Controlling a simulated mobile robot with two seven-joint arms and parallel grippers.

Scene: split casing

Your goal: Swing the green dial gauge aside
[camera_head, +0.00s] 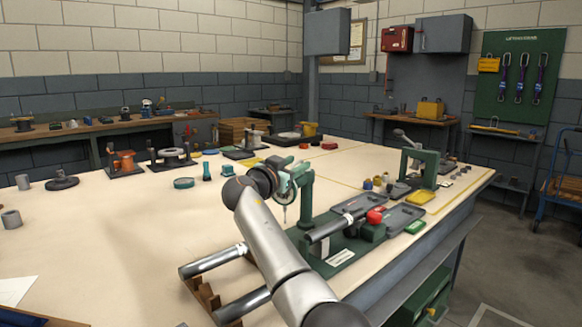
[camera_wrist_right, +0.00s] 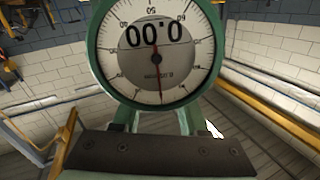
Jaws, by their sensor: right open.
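The green dial gauge (camera_head: 284,184) shows edge-on in the camera_head view, beside an upright green post (camera_head: 306,200), with its thin stem pointing down. In the right wrist view the gauge (camera_wrist_right: 153,52) fills the top middle, its white face toward the camera and its digits upside down, reading 0.00. My right gripper (camera_head: 275,177) is open at the gauge; whether its fingers touch the gauge is unclear. The arm hides part of the table behind it. My left gripper is not in view.
A green fixture base (camera_head: 342,257) with a dark cylinder (camera_head: 334,227) and a red knob (camera_head: 374,217) stands right of my arm. Grey trays (camera_head: 359,203) lie behind it. Metal bars on a brown rack (camera_head: 207,294) lie to the left. The table's left middle (camera_head: 110,225) is clear.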

